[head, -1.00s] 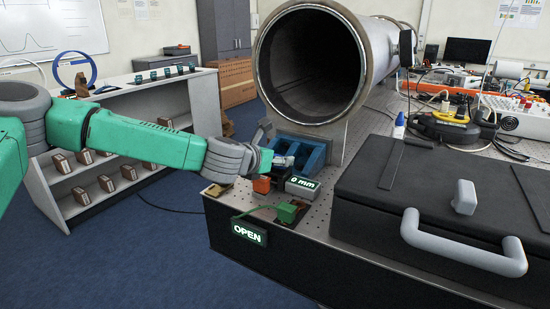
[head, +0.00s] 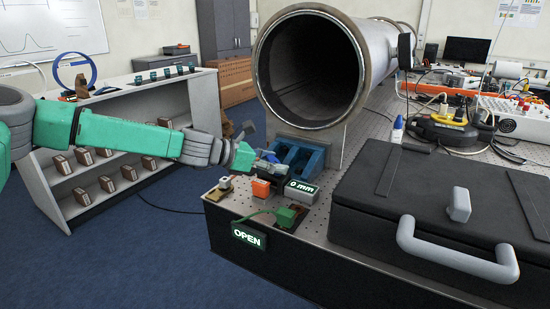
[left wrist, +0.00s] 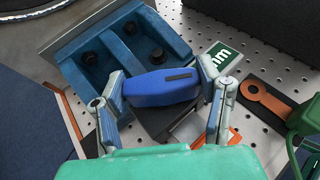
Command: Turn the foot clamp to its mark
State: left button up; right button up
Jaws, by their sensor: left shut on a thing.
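My left gripper (head: 266,158) is at the foot of the big pipe, beside the blue foot bracket (head: 298,158). In the left wrist view its two fingers (left wrist: 162,95) are closed on the ends of a blue handle (left wrist: 160,87) with a dark slot, which I take to be the foot clamp's. The handle lies in front of the bracket (left wrist: 120,45), which has dark bolts. A dark piece below the handle is mostly hidden. I cannot make out the clamp's mark. My right gripper is not in view.
An orange block (head: 261,188), a "0 mm" display (head: 301,190) and a green lever (head: 287,215) stand close by on the perforated table. An "OPEN" sign (head: 249,235) is on the table's front. A black case (head: 445,215) fills the right. The pipe (head: 312,68) rises behind.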

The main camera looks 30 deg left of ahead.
pick_arm(q)
jog(key=m+g+h, duration=0.1)
jog(key=m+g+h+p, duration=0.1)
jog(key=shift+w+a+r+m+g+p, duration=0.15)
jog(key=shift+m+g+p, duration=0.15)
jog(key=shift+m, duration=0.1)
jog(key=shift+m+g+h, duration=0.6)
jog(key=shift+m+g, duration=0.7)
jog(key=shift+m, duration=0.1)
jog(key=m+g+b, duration=0.1)
jog(key=m+g+h, duration=0.1)
jog(key=shift+f+m+g+b, duration=0.3)
jog(key=shift+f+g+b, duration=0.05)
jog(key=shift+g+b, duration=0.05)
jog(key=shift+r+m+g+b, duration=0.1)
jog(key=shift+m+g+b, duration=0.85)
jog(key=shift+g, duration=0.25)
jog(key=shift+r+m+g+b, duration=0.15)
jog(key=shift+m+g+b, duration=0.3)
jog(key=shift+g+b, duration=0.05)
jog(key=shift+r+h, duration=0.1)
jog(key=shift+h, duration=0.2)
